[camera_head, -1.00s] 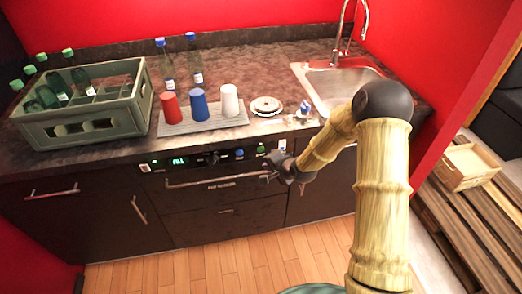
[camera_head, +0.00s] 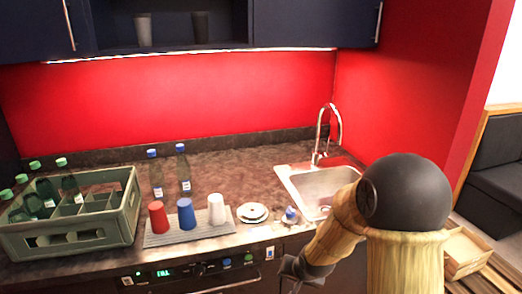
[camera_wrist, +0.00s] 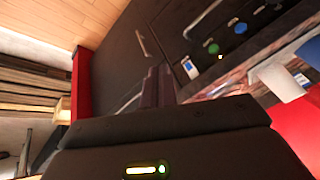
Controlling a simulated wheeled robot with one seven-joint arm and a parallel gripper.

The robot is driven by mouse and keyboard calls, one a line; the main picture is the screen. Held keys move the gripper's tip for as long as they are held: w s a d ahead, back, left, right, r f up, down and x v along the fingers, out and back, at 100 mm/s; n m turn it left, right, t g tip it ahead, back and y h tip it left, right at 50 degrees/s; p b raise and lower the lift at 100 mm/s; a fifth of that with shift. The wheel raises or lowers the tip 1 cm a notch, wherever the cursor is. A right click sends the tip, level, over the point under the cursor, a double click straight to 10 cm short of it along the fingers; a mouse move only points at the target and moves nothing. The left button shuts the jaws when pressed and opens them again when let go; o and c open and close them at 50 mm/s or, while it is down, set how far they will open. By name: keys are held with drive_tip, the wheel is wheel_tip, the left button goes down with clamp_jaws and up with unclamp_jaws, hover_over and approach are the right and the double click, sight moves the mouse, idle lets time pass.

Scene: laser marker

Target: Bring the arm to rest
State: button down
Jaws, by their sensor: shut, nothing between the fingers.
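My arm enters at the lower right of the head view and bends at a dark round joint. My gripper (camera_head: 298,272) is at its far end, in front of the counter's front edge and below the small blue-capped item. In the wrist view its two dark fingers (camera_wrist: 158,87) are together with nothing held. They point toward the dark cabinet fronts. Whether the fingertips touch anything is unclear.
The counter (camera_head: 235,170) carries a green bottle crate (camera_head: 75,240), two bottles, red, blue and white cups on a mat (camera_head: 160,238), stacked plates (camera_head: 252,212) and a sink (camera_head: 318,186). Below is an appliance panel (camera_head: 190,270) with a handle. Cupboards (camera_head: 315,22) hang above.

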drive_tip(key=s+d+r+n+g+p, duration=0.1)
drive_tip(key=s+d+r, duration=0.2)
drive_tip(key=s+r, duration=0.2)
drive_tip(key=s+d+r+n+g+h+p, duration=0.1)
drive_tip(key=s+r, duration=0.4)
drive_tip(key=s, duration=0.5)
drive_tip(key=shift+s+d+r+n+g+h+p, duration=0.35)
drive_tip(key=shift+d+n+p, duration=0.3)
drive_tip(key=shift+d, duration=0.4)
